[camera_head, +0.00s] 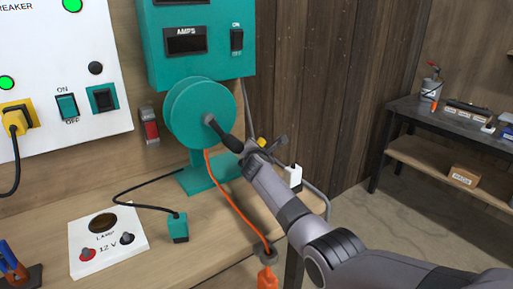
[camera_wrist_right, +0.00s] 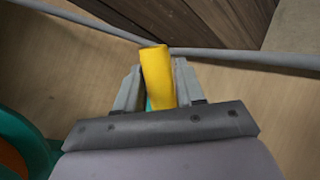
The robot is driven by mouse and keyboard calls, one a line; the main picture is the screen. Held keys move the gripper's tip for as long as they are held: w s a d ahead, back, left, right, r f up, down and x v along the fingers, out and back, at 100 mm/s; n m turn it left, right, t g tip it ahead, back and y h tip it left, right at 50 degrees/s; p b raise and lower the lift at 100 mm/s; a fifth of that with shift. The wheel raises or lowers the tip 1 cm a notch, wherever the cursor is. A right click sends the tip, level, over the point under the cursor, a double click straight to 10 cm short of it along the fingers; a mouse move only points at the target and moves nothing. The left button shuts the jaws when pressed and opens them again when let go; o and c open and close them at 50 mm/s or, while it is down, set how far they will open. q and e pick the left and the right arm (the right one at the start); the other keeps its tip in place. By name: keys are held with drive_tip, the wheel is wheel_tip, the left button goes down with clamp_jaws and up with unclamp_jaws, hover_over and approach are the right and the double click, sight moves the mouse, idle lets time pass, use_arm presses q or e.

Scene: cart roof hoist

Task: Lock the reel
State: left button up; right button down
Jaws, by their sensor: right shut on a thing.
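The teal reel (camera_head: 200,115) stands on its teal post and foot on the wooden bench, below the teal AMPS box. Its crank with a black grip (camera_head: 229,138) points down to the right. An orange cable (camera_head: 226,188) hangs from the drum to the bench front. My right gripper (camera_head: 267,147) is beside the reel's right side, shut on a yellow lever (camera_head: 261,142). In the right wrist view the yellow lever (camera_wrist_right: 157,75) stands between the fingers, and a bit of teal shows behind it. The lever's base is hidden. My left gripper is not in view.
A white lamp panel (camera_head: 107,243) and a small teal plug (camera_head: 179,228) on a black cord lie on the bench. A white breaker panel (camera_head: 60,75) is on the wall at left. A dark shelf (camera_head: 450,125) stands far right.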

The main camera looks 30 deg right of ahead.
drive_tip(key=c, duration=0.8)
unclamp_jaws()
drive_tip(key=shift+f, duration=0.1)
drive_tip(key=shift+s, duration=0.1)
drive_tip(key=shift+s+a+r+p, duration=0.3)
drive_tip(key=shift+s+p, duration=0.1)
drive_tip(key=shift+p, duration=0.1)
drive_tip(key=p+v, duration=0.1)
drive_tip(key=v, duration=0.2)
drive_tip(key=shift+s+a, duration=0.1)
drive_tip(key=shift+s, duration=0.1)
drive_tip(key=shift+p+v, duration=0.45)
drive_tip(key=shift+v, duration=0.75)
drive_tip(key=shift+a+f, duration=0.1)
drive_tip(key=shift+s, duration=0.1)
